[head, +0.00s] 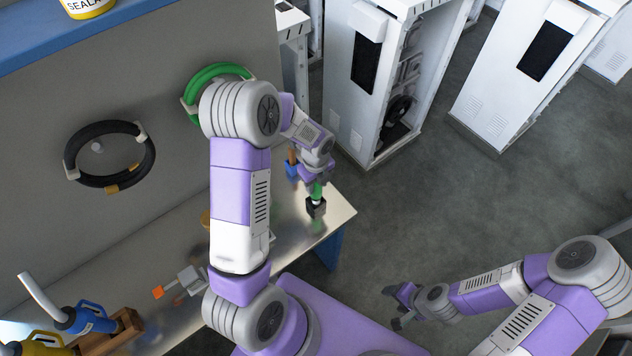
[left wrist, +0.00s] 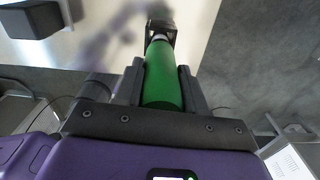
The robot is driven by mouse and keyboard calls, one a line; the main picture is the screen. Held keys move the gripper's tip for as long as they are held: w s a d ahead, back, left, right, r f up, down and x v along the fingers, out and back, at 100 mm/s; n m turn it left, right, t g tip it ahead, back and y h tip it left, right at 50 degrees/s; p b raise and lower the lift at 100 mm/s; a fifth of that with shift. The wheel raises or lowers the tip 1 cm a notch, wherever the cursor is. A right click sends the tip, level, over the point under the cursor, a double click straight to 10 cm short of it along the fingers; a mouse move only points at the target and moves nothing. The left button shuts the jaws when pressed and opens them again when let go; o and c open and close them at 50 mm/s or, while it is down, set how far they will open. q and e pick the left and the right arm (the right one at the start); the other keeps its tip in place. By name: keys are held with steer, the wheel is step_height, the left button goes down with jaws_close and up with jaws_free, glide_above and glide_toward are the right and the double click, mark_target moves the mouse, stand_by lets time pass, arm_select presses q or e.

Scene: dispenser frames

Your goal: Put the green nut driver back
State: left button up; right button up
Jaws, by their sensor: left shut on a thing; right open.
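The green nut driver (head: 316,190) is in my left gripper (head: 317,176), near the right end of the metal bench top. In the left wrist view its green handle (left wrist: 163,75) lies between the two dark fingers (left wrist: 163,88), which are shut on it. A black square holder (head: 316,208) is at the far end of the driver; it also shows in the left wrist view (left wrist: 161,27). The driver's tip meets or overlaps this holder, and I cannot tell how deep it sits. My right gripper (head: 400,305) is open and empty, over the floor at lower right.
A blue block (head: 291,169) with an orange-brown piece stands behind my left gripper. The bench (head: 330,209) also bears a grey and orange item (head: 190,278) and a wooden crate (head: 129,323) by jugs. Hose coils hang on the wall. White cabinets (head: 390,80) stand beyond.

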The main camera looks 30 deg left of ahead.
arm_select(q)
steer(key=shift+f+b, duration=0.55)
steer(key=shift+f, duration=0.2)
steer(key=o, duration=1.3)
steer(key=shift+c, duration=0.2)
step_height(320, 180, up, 8)
steer(key=shift+f+p, duration=0.2)
steer(key=shift+p, duration=0.15)
